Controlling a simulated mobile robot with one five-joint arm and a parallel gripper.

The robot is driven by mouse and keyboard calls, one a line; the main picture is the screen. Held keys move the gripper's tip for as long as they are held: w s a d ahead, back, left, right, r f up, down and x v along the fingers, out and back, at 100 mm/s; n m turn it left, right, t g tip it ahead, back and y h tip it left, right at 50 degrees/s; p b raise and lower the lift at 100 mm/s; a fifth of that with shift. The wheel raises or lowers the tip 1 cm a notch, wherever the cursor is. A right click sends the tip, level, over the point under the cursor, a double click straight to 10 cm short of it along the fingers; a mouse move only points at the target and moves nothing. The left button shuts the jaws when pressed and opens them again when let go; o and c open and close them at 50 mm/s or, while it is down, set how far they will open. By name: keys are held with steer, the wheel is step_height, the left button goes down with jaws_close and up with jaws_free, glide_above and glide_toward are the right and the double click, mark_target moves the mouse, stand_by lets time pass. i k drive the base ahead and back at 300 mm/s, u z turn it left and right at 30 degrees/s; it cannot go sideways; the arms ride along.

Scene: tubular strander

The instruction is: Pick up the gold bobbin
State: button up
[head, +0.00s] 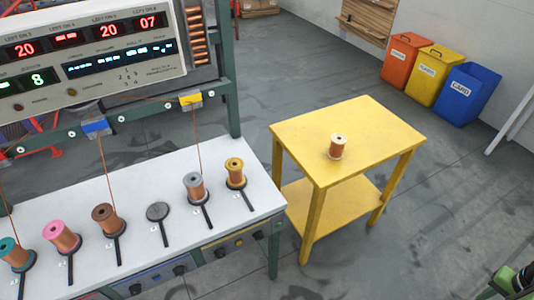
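The gold bobbin (235,172) has gold-yellow flanges and copper-coloured wire. It stands upright on a dark round holder at the right end of the white bench (262,196). A grey-flanged bobbin (194,187) stands just to its left. My gripper cannot be made out in the head view, so its place relative to the gold bobbin is not shown.
Brown, pink and teal bobbins and an empty holder (157,211) line the bench further left. A cream-flanged bobbin (337,147) stands on a yellow table (385,135). Orange, yellow and blue bins stand behind. A partly cut-off green and black object (518,282) shows bottom right.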

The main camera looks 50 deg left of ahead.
mark_target(235, 173)
steer(key=u, duration=0.05)
steer(key=i, duration=1.3)
steer(key=u, duration=2.15)
steer(key=k, duration=0.2)
steer(key=u, duration=2)
steer(key=i, duration=1)
steer(key=u, duration=0.3)
